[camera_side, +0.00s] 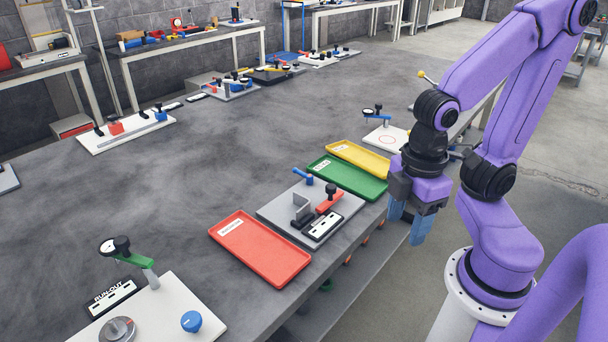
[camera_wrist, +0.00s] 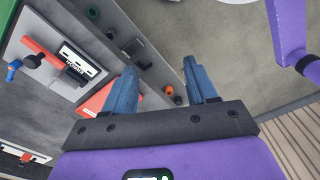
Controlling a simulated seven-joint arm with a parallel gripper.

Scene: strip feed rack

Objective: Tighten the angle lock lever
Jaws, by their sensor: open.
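A grey fixture plate (camera_side: 275,212) lies on the bench, carrying an upright grey angle bracket (camera_side: 302,207). A red lever (camera_side: 330,202) with a black knob stands at its right, and a blue lever (camera_side: 303,177) at its back. I cannot tell from the pictures which is the angle lock lever. In the wrist view the red lever (camera_wrist: 42,52) and blue lever (camera_wrist: 13,69) show at the upper left. My gripper (camera_side: 408,222) points down with blue fingers apart and empty, right of the plate, by the bench's front edge. The wrist view shows its fingers (camera_wrist: 160,72) touching nothing.
A red tray (camera_side: 260,248) lies left of the plate; a green tray (camera_side: 346,180) and a yellow tray (camera_side: 360,158) lie behind it. A white run-out plate (camera_side: 180,305) is at the front left. The bench's middle (camera_side: 190,180) is clear.

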